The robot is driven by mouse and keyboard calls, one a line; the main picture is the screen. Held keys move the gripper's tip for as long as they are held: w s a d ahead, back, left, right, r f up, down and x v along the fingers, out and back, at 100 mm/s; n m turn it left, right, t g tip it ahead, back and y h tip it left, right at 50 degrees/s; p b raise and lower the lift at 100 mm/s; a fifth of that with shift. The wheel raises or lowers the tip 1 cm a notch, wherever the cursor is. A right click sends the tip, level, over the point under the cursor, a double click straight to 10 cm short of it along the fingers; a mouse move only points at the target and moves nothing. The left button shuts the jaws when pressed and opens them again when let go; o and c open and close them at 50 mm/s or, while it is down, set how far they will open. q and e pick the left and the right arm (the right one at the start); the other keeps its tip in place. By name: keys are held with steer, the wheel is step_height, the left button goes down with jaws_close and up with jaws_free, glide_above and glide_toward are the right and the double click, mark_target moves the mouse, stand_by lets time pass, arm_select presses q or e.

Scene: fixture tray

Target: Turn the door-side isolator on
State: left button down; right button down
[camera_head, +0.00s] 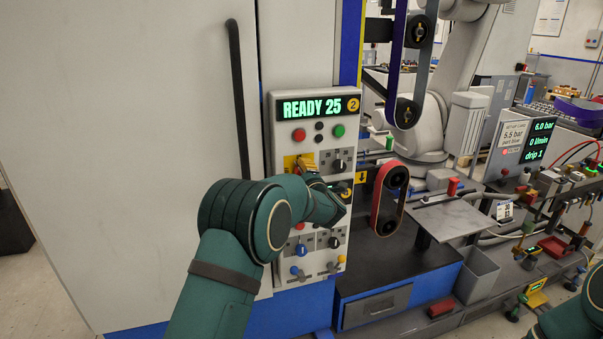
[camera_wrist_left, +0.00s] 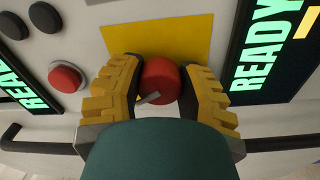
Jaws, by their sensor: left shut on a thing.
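A grey control panel (camera_head: 273,108) stands right of a tall cabinet door with a black handle (camera_head: 237,95). On its door side, a yellow plate (camera_head: 289,160) carries a red rotary knob, hidden by my gripper in the head view. In the left wrist view, the red knob (camera_wrist_left: 160,78) with a small pale pointer stands on the yellow plate (camera_wrist_left: 180,38). My left gripper (camera_head: 304,166) is at the knob; its yellow fingers (camera_wrist_left: 163,82) close on it from both sides. My right gripper is out of the head view.
The panel's display (camera_head: 312,107) reads READY 25, above a red button (camera_head: 299,135) and a green button (camera_head: 340,131). A black knob (camera_head: 338,165) sits close right of the gripper. A red belt loop (camera_head: 381,200) stands further right. Lower switches (camera_head: 301,250) lie below my wrist.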

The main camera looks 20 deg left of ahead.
arm_select(q)
steer(key=m+p, duration=0.1)
steer(key=m, duration=0.4)
steer(key=shift+m, duration=0.4)
stand_by(0.4)
steer(key=c, duration=0.5)
jaws_free()
steer(key=v, duration=1.2)
steer(key=shift+s+a, duration=0.1)
